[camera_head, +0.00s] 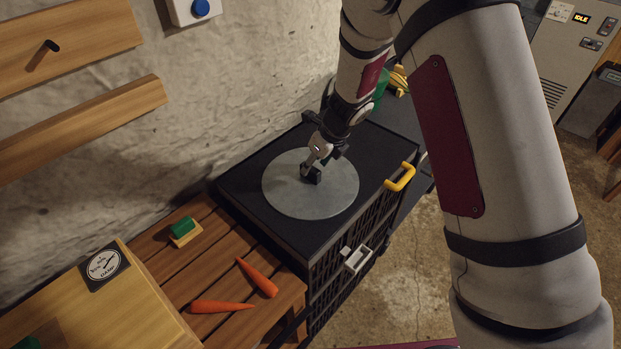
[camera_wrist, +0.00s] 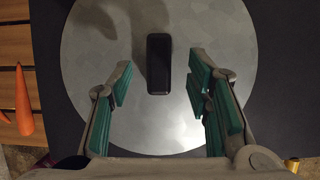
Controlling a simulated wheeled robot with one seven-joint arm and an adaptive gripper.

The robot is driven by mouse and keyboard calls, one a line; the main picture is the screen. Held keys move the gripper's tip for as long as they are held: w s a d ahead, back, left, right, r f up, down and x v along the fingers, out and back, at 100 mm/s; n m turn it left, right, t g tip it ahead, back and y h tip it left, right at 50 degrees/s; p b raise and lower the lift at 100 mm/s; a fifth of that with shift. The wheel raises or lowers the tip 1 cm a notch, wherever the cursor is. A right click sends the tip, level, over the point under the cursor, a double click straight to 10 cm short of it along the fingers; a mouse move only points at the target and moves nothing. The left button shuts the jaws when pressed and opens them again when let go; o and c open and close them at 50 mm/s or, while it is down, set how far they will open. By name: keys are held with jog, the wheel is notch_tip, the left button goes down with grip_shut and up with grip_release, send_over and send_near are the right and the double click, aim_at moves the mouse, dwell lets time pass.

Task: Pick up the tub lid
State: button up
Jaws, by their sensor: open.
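The tub lid (camera_head: 335,195) is a flat round grey metal disc lying on a black tub top. It has a black block handle (camera_head: 312,176) standing at its middle. In the wrist view the lid (camera_wrist: 100,50) fills the middle, and its dark handle (camera_wrist: 158,62) points up the picture. My gripper (camera_head: 318,160) is over the lid near the handle. In the wrist view my gripper (camera_wrist: 160,80) is open, with green-padded fingers to the left and right of the handle, apart from it.
The black tub top (camera_head: 255,185) has a yellow handle (camera_head: 400,177) on its right edge. A slatted wooden bench (camera_head: 180,275) to the left holds two carrots (camera_head: 257,278) and a green-and-yellow sponge (camera_head: 184,230). A rough wall (camera_head: 240,90) stands behind.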

aim_at(310, 174)
jog(key=shift+x, duration=1.9)
grip_shut()
jog(key=shift+r, duration=0.1)
